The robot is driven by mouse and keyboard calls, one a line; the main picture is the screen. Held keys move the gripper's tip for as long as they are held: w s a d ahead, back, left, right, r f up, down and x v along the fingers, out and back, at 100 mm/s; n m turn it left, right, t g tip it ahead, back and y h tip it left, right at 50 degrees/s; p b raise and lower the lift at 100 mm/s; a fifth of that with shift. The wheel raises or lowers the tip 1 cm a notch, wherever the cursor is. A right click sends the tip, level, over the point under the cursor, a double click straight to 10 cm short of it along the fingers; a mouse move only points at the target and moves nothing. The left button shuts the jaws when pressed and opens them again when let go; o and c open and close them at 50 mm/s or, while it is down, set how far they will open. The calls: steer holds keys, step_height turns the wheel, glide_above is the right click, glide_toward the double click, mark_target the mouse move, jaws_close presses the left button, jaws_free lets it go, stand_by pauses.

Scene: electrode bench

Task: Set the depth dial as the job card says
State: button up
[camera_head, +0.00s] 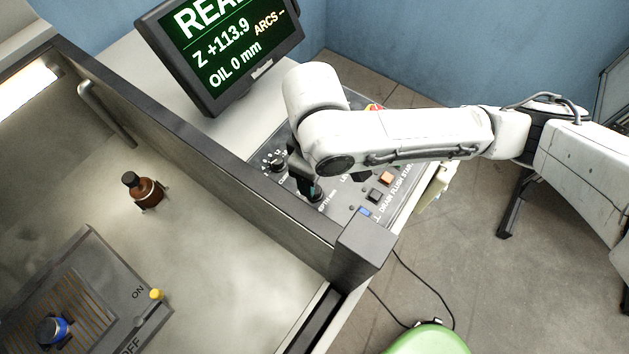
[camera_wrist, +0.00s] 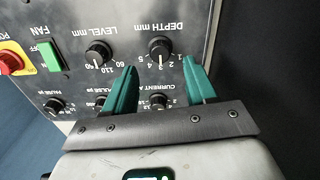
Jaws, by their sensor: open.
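The depth dial (camera_wrist: 160,47) is a black knob on the grey control panel (camera_wrist: 183,14), labelled DEPTH mm with a scale of 1 to 5. Its pointer is too small to read surely. My gripper (camera_wrist: 159,64) has two teal fingers, open and apart, with nothing between them. The fingertips are close to the dial, one to each side of it in the wrist view; I cannot tell whether they touch the panel. In the head view my gripper (camera_head: 311,188) points down at the panel and largely covers the dial. I see no job card in either view.
The level dial (camera_wrist: 98,53), current dial (camera_wrist: 158,101) and green fan switch (camera_wrist: 49,56) are close by. The monitor (camera_head: 225,50) reads Z +113.9 and OIL 0 mm. The tank's dark wall (camera_head: 200,140) runs beside the panel. A green seat (camera_head: 428,340) stands in front.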

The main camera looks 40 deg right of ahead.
step_height(320, 180, up, 6)
steer(key=shift+f, duration=0.15)
stand_by(0.7)
